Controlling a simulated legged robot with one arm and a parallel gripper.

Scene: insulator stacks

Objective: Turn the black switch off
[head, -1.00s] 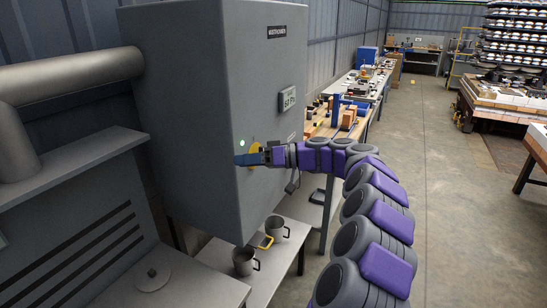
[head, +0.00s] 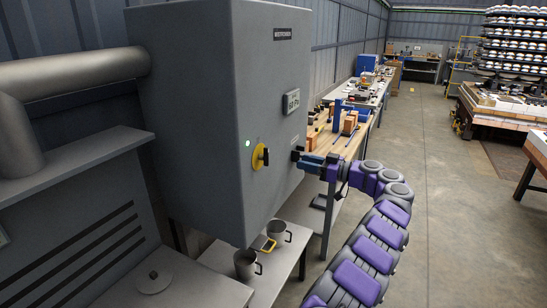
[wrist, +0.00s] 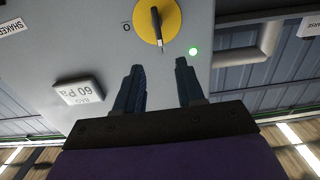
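The black switch (head: 266,156) is a handle on a round yellow plate (head: 258,157) on the front of the grey cabinet (head: 205,110). In the wrist view the black switch (wrist: 157,25) lies across the yellow plate, its lower end pointing toward the picture's bottom. A "0" mark is left of the plate. My gripper (head: 298,154) is right of the switch in the head view, apart from it. In the wrist view my gripper (wrist: 158,67) has its two fingers spread with nothing between them, below the switch.
A green light (wrist: 194,51) glows beside the plate. A display box (head: 291,102) sits higher on the cabinet. Below, two metal mugs (head: 246,263) stand on a low bench. A cluttered workbench (head: 343,139) is behind my gripper. The floor at right is open.

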